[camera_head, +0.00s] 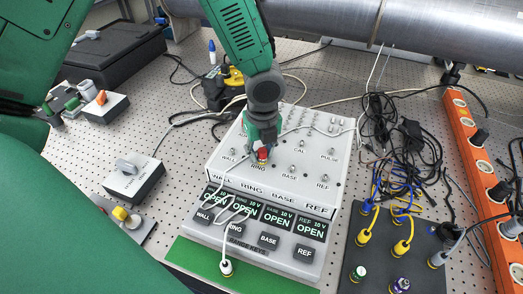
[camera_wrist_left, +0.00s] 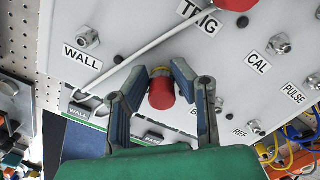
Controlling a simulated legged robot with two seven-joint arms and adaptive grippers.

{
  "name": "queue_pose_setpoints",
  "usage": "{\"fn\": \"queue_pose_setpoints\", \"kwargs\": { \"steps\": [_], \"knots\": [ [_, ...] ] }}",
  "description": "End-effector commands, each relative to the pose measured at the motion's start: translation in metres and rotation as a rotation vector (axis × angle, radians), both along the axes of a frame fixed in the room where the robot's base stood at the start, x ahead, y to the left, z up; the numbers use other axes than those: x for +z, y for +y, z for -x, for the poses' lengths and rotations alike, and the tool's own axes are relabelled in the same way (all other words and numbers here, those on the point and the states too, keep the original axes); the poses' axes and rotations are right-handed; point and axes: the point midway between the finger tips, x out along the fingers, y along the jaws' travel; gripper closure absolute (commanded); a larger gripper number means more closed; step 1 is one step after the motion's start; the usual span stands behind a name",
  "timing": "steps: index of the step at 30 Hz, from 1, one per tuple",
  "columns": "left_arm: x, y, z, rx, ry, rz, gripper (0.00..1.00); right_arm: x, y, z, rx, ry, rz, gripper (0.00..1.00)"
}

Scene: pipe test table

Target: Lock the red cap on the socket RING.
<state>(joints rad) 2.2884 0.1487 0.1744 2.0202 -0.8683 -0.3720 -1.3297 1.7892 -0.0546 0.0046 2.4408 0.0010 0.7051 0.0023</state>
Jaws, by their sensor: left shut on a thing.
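The red cap (camera_head: 263,153) is at the RING socket, just above the RING label (camera_head: 258,167) on the sloped panel of the white test box (camera_head: 325,174). In the left wrist view the cap (camera_wrist_left: 162,94) sits between my two fingers, with a brassy band at its far end. My left gripper (camera_head: 262,146) reaches down from above and is shut on the cap; its fingers also show in the left wrist view (camera_wrist_left: 160,78). The socket itself is hidden under the cap. Whether the cap is locked cannot be told. My right gripper is not in view.
Another red part (camera_wrist_left: 237,3) is by the TRIG label. A white cable (camera_wrist_left: 150,45) crosses the panel beside the cap. The displays (camera_head: 277,215) read OPEN. Yellow and blue cables (camera_head: 402,247) and an orange power strip (camera_head: 480,165) are at right; a large pipe (camera_head: 335,22) is behind.

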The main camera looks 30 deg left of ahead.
Motion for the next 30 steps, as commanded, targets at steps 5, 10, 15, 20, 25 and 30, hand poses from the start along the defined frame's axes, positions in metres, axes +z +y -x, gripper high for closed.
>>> {"fn": "queue_pose_setpoints", "kwargs": {
  "steps": [5, 10, 15, 20, 25, 30],
  "knots": [
    [-0.0028, -0.0018, 0.0018, -0.283, 0.008, 0.003, 1.0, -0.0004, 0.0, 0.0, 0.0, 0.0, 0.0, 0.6],
    [-0.003, -0.0024, 0.0019, -0.372, 0.009, 0.001, 1.0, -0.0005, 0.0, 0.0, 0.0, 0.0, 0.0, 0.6],
    [-0.0034, -0.002, 0.0024, -0.369, 0.011, 0.001, 1.0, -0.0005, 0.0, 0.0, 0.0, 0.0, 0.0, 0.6],
    [-0.0038, -0.003, 0.003, -0.504, 0.012, 0.004, 1.0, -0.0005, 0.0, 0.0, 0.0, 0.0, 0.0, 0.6],
    [-0.0027, -0.0031, 0.0022, -0.522, 0.011, 0.001, 0.54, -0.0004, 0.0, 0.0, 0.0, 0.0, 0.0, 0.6],
    [-0.0016, -0.0033, 0.0011, -0.521, 0.006, 0.0, 0.54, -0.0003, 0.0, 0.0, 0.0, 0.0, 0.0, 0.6]
  ]
}}
